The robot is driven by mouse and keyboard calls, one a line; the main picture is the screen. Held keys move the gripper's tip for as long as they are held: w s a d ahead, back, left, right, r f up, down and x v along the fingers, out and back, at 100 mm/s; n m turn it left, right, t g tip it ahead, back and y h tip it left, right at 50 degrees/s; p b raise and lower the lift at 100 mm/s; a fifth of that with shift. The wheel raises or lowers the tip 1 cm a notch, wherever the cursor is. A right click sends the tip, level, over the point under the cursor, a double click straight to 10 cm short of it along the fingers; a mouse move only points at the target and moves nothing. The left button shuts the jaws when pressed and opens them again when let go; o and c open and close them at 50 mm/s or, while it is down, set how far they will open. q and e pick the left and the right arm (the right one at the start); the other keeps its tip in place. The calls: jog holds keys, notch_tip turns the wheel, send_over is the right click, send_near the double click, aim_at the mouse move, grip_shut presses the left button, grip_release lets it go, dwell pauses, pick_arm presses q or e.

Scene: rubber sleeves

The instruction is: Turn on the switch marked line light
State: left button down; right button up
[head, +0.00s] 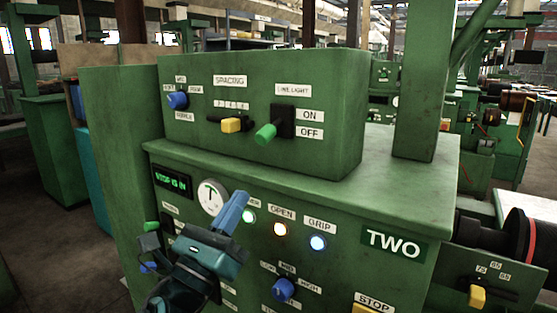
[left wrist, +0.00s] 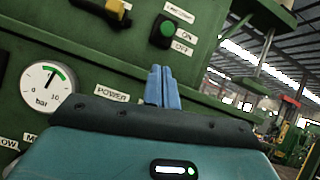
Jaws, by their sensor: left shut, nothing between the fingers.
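The line light switch has a green-tipped lever (head: 266,133) on a black plate (head: 284,121), below the LINE LIGHT label (head: 293,90). In the head view the lever slants down toward the level of the OFF label (head: 309,133), under the ON label (head: 311,116). In the left wrist view the green lever tip (left wrist: 167,29) shows just above my fingertips. My left gripper (head: 237,200) is shut and empty, its blue fingers pointing up. It is below the lever, in front of the lower panel, apart from the switch. My right gripper is not in view.
The upper box carries a blue knob (head: 177,100) and a yellow slider (head: 231,125). A ledge (head: 300,172) juts out under it. Below are a pressure gauge (head: 211,197), lit lamps, a blue MID knob (head: 283,290) and a yellow STOP button (head: 362,309).

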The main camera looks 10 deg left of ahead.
aim_at(272, 130)
pick_arm(q)
jog(key=shift+s+d+r, duration=0.1)
jog(key=shift+s, duration=0.1)
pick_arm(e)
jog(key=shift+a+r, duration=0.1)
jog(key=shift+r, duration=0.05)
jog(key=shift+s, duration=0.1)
